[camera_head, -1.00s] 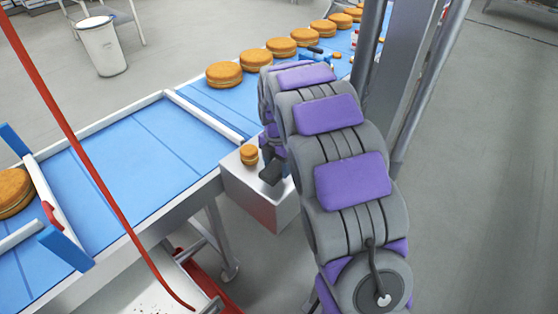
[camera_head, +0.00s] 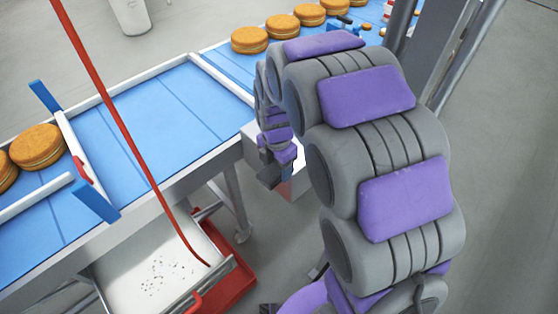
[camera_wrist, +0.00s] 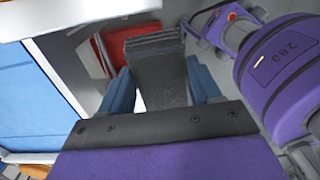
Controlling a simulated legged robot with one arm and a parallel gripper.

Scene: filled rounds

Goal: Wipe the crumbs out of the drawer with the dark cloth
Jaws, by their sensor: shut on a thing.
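The white drawer (camera_head: 120,280) is open below the conveyor in the lower left of the head view, with a red edge around its right end. Dark crumbs (camera_head: 160,275) are scattered over its floor. My gripper (camera_head: 270,178) hangs right of the drawer, apart from it, beside a white box. In the wrist view, my gripper (camera_wrist: 162,92) has its two blue fingers shut on the folded dark cloth (camera_wrist: 155,50), which sticks out beyond the fingertips. In the head view the cloth is hard to tell from the gripper.
A long red pole (camera_head: 120,115) slants across in front of the conveyor (camera_head: 150,110) down to the drawer. The white box (camera_head: 250,140) stands partly behind my arm. Filled rounds (camera_head: 250,40) sit on the belt. Open floor (camera_head: 500,200) lies to the right.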

